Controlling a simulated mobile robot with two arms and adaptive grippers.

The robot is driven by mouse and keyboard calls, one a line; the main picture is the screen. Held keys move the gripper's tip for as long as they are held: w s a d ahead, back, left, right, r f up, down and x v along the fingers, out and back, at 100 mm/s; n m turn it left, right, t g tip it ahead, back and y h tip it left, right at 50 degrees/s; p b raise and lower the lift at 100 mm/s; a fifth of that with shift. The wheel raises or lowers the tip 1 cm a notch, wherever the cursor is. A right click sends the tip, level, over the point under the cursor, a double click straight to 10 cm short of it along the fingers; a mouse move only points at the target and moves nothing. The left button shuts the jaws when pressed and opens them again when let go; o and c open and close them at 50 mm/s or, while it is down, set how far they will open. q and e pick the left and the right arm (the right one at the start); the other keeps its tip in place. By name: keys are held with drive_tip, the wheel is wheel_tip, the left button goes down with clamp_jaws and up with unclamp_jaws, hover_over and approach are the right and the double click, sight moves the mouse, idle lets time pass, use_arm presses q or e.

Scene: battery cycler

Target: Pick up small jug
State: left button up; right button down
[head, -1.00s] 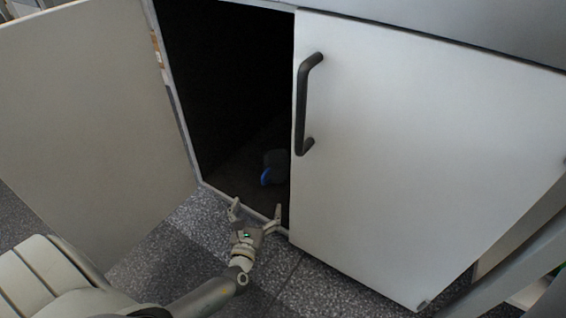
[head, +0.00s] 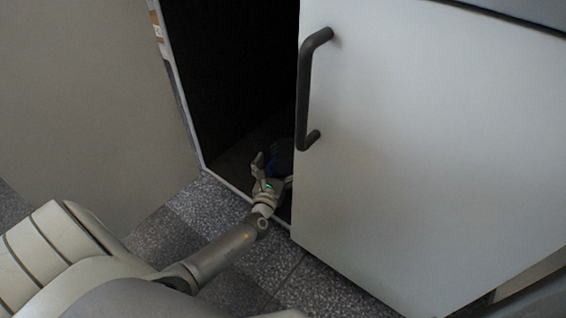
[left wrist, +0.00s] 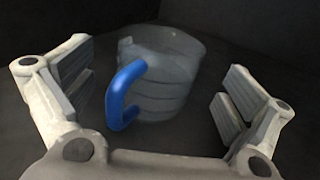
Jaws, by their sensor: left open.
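The small jug (left wrist: 168,75) is a clear, ribbed vessel with a blue handle (left wrist: 122,95), standing upright on the dark cabinet floor in the left wrist view. In the head view the jug (head: 281,160) is dim and partly hidden behind my left gripper and the right door. My left gripper (head: 271,170) is open and reaches just inside the cabinet opening. In the left wrist view the left gripper's fingers (left wrist: 160,90) are spread to either side of the jug, with the handle on the left side. I see no contact between fingers and jug. My right gripper is not in view.
The left door (head: 75,100) stands open. The dark cabinet inside (head: 235,70) looks empty above the jug. Speckled floor tiles (head: 185,235) lie in front.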

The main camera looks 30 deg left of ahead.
sight(280, 161)
use_arm(q)
drive_tip(key=shift+b+x, duration=0.45)
drive_tip(key=shift+x, duration=1.15)
drive_tip(key=shift+c, duration=0.2)
drive_tip(key=c, duration=1)
drive_tip(key=shift+c, duration=0.5)
drive_tip(key=shift+r, duration=0.15)
